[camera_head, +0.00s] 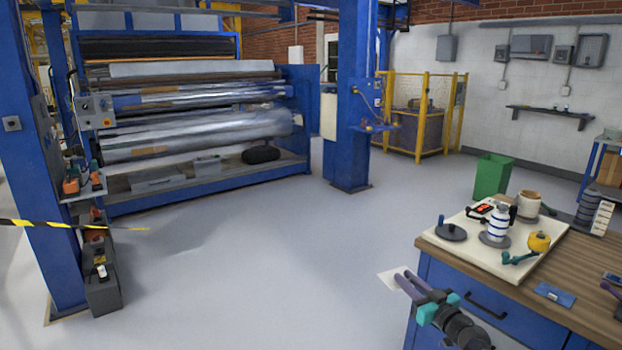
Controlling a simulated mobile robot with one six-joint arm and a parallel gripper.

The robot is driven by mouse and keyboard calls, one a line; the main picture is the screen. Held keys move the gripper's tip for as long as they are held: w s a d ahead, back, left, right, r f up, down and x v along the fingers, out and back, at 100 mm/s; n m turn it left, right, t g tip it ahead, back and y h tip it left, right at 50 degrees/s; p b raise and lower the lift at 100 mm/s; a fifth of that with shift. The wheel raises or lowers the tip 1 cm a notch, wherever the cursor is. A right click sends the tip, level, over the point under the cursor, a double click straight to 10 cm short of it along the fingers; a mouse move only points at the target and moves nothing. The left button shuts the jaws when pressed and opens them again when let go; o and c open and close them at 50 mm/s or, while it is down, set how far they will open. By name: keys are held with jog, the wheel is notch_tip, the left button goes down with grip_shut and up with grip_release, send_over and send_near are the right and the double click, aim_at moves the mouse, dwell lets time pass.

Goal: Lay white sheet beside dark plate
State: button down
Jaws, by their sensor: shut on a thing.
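My gripper (404,277) shows at the lower right, in front of the left edge of the workbench. Its purple fingers are shut on a white sheet (388,281), which juts out past the fingertips to the left, clear of the bench top. A dark round plate (453,234) with an upright knob lies on the cream board at the left of the bench. Part of the sheet is hidden behind the fingers.
The cream board (462,252) also carries a striped jar (497,224), a yellow-topped grinder (538,243), a tan pot (528,205) and a red-and-black item (481,209). A blue card (555,294) lies on the wooden bench top (590,270). A green bin (492,176) stands behind.

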jog(key=s+a+f+n+g+y, duration=0.3)
jog(key=s+a+n+g+y, duration=0.3)
jog(key=a, duration=0.5)
jog(key=s+y, duration=0.2)
jog(key=shift+s+a+f+n, duration=0.15)
jog(key=shift+s+f+n, duration=0.1)
jog(key=shift+s+n, duration=0.05)
jog(key=shift+s, duration=0.1)
